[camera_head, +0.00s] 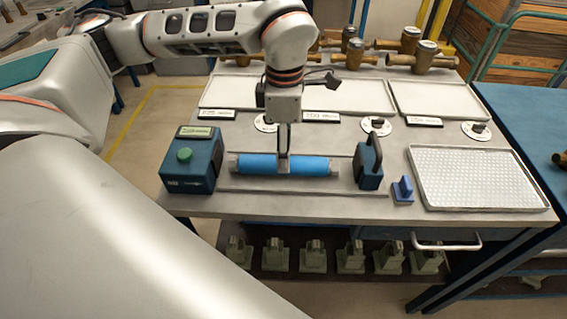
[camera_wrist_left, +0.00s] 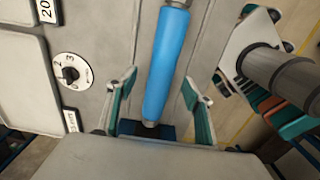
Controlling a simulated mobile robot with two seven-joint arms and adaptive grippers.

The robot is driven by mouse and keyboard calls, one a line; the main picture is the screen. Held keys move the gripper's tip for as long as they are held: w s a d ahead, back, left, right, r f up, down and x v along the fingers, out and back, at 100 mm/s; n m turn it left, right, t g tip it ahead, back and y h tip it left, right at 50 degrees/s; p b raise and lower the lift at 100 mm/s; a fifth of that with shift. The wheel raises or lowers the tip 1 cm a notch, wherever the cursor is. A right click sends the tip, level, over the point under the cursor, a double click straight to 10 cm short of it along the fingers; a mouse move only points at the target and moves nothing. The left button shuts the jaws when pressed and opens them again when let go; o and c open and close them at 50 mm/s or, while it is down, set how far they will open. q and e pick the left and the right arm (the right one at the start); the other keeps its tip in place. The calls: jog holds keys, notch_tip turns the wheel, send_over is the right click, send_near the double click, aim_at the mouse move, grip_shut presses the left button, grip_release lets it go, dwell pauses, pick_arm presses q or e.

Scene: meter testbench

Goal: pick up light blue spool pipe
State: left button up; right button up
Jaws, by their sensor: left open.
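The light blue spool pipe (camera_head: 258,165) lies level on the bench, with grey metal ends, between a dark blue box with a green button and a smaller blue block. It also shows in the left wrist view (camera_wrist_left: 166,62), running lengthwise up the picture. My left gripper (camera_head: 283,153) points down over the pipe's middle. In the left wrist view its two fingers (camera_wrist_left: 159,80) are open, one on each side of the pipe, with gaps visible. I cannot tell how deep the fingertips reach. My right gripper is not in view.
The dark blue box (camera_head: 192,160) stands left of the pipe, and the handled blue block (camera_head: 369,165) stands right. A small blue piece (camera_head: 402,190) and a white gridded tray (camera_head: 475,205) lie further right. Pale trays (camera_head: 435,100) and brass meters (camera_head: 424,60) are behind.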

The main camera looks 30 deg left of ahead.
pick_arm(q)
jog(key=f, duration=0.4)
jog(key=shift+s+f, duration=0.1)
jog(key=shift+s, duration=0.1)
jog(key=c, duration=1.4)
grip_shut()
jog(key=shift+w, duration=0.1)
